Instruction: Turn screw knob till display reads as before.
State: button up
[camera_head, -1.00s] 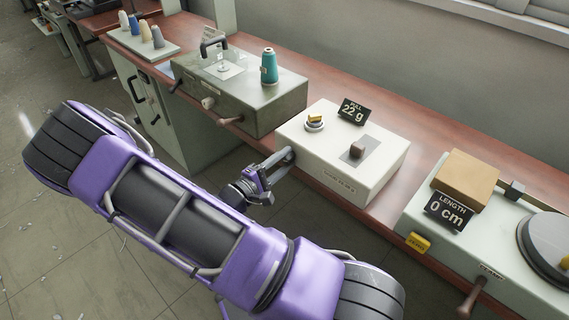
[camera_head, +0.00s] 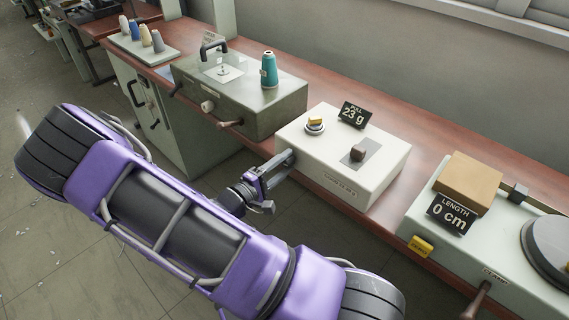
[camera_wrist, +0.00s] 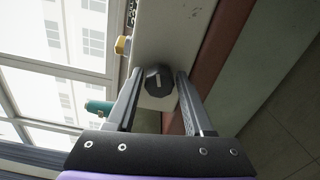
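The screw knob (camera_wrist: 159,79) is dark and faceted with a pale mark, on the side of a white box (camera_head: 325,165). In the wrist view it lies between the two fingers of my gripper (camera_wrist: 160,74). The fingers appear close against both of its sides. In the head view my gripper (camera_head: 284,166) reaches the left side of the box, and the knob is mostly hidden by the fingers. The black display (camera_head: 354,114) on top of the box reads "PULL 23 g".
A grey-green machine with a teal spool (camera_head: 269,70) stands to the left. A pale machine with a "LENGTH 0 cm" sign (camera_head: 450,213) stands to the right.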

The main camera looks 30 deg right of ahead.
jog(key=shift+o, duration=1.2)
jog(key=shift+a, duration=0.1)
jog(key=v, duration=1.7)
jog(key=shift+p, duration=0.4)
jog(key=shift+s, duration=0.1)
